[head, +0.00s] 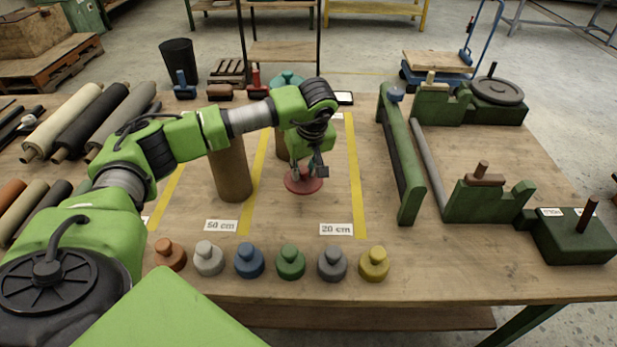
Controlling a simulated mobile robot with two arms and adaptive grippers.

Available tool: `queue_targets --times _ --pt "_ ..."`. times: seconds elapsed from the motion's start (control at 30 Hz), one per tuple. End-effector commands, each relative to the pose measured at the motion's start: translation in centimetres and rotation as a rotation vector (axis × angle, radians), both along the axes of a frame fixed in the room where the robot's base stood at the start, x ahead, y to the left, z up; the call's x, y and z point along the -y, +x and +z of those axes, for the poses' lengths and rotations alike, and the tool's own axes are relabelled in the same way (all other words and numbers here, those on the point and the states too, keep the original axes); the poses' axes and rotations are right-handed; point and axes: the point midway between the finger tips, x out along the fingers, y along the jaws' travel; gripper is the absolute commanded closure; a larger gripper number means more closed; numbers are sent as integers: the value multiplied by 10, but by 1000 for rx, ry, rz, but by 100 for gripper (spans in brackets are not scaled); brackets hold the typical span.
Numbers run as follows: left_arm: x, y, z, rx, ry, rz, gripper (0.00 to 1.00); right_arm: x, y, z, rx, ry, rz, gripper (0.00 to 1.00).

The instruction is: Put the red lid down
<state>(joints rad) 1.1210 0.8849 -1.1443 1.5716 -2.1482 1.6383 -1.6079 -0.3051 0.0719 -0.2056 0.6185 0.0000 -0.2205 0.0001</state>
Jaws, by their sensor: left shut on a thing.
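The red lid (303,184) is a flat round disc in the middle of the wooden table, in the lane marked 20 cm. My left gripper (306,168) is right above it, pointing down, and is shut on the lid's top part, which the fingers mostly hide. I cannot tell whether the lid touches the table or hangs a little above it. My right gripper is not in view.
A brown upright roll (231,172) stands left of the lid. Several coloured knobbed weights (290,262) line the front edge. A green rail (401,165) and green stands (487,200) are to the right. Bare table lies in front of the lid.

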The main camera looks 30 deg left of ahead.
Motion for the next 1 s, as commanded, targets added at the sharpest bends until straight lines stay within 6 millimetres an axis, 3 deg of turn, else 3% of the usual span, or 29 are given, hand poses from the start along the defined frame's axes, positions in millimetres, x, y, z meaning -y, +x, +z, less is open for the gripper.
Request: queue_targets --times 0.2,0.37,0.6,1.0 --pt "-6 23 -30 -2 0 2 98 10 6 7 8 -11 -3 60" --pt "-8 30 -39 -1 0 0 98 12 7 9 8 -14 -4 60" --pt "-9 32 -68 -3 0 1 98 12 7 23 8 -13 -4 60" --pt "-9 33 -76 0 0 0 98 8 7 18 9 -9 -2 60"
